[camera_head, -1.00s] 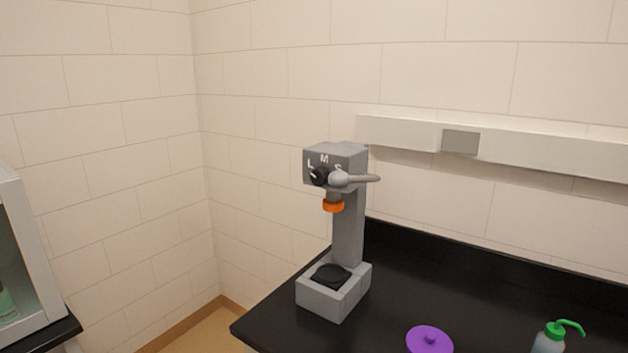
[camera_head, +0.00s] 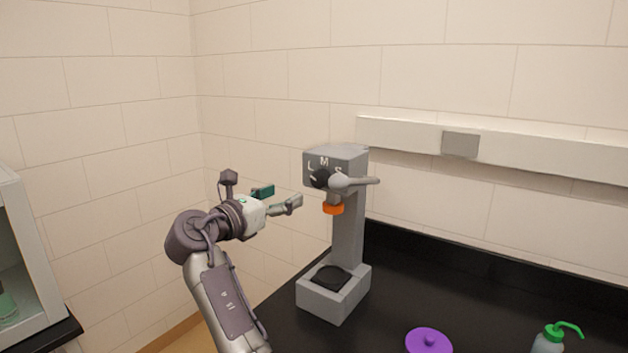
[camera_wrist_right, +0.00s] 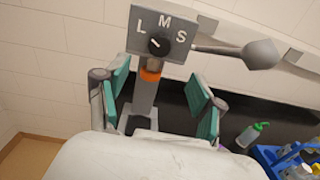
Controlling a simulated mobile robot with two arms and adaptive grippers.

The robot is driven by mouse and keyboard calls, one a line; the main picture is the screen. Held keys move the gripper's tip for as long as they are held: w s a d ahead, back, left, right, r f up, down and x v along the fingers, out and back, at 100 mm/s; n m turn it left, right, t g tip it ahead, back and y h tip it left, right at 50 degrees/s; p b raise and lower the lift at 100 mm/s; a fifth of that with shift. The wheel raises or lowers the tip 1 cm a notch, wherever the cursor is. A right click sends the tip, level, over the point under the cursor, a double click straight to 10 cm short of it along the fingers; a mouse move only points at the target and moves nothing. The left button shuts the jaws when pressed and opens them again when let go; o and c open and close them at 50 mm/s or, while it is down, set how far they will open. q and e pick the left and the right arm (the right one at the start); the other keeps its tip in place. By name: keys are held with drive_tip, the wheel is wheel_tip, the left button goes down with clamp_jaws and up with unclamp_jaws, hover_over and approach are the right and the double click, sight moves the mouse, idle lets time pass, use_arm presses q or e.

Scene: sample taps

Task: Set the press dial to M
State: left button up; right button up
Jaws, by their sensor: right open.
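The grey press (camera_head: 348,228) stands on the black bench, with letters L, M and S on its head. Its black dial (camera_head: 319,178) is on the front of the head, below the letters. In the right wrist view the dial (camera_wrist_right: 158,44) carries a small white mark that seems to point up and left, toward L; it is too small to be sure. My right gripper (camera_head: 280,196) is open and empty, left of the press head and apart from it. In the wrist view its green-padded fingers (camera_wrist_right: 160,90) are spread below the dial. My left gripper is not in view.
A grey lever (camera_head: 355,181) sticks out right of the dial, and an orange ring (camera_head: 333,208) hangs under the head. A purple lid (camera_head: 429,341) and a green-capped bottle (camera_head: 550,340) are at the front right. A wall rail (camera_head: 400,134) runs behind.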

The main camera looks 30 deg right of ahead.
sight(316, 181)
drive_tip(key=p+x, duration=0.3)
drive_tip(key=x, duration=0.7)
drive_tip(key=shift+d, duration=0.15)
drive_tip(key=shift+w+d, duration=0.3)
drive_tip(key=shift+d, duration=0.4)
drive_tip(key=c, duration=1.1)
drive_tip(key=shift+c, duration=0.2)
